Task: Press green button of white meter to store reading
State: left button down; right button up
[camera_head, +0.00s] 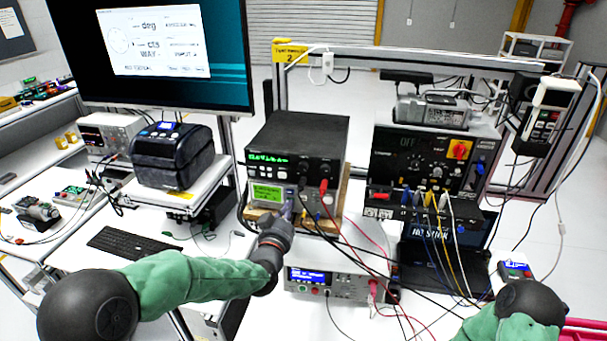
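A white bench meter (325,281) with a blue lit display and small front buttons sits at the bottom centre. My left gripper (286,212) is in front of this stack, just right of the green screen and above the white meter's left part. Its fingers are small and dark, and I cannot tell whether they are open or whether they touch the stack. My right gripper is out of view.
Red and black cables (375,250) hang across the meter's right side. A black power unit (430,160) with a red-and-yellow switch stands to the right, above a laptop (440,265). A monitor (160,50), printer (172,155) and keyboard (135,245) are on the left.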

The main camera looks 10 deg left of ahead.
pick_arm(q)
jog(key=shift+w+b, duration=0.3)
jog(key=shift+w, duration=0.05)
dwell(0.7)
jog(key=shift+s, duration=1.05)
jog(key=s+b, duration=0.1)
jog(key=s, duration=0.6)
jog(key=shift+s, duration=0.25)
jog(key=shift+a, duration=0.1)
dwell(0.5)
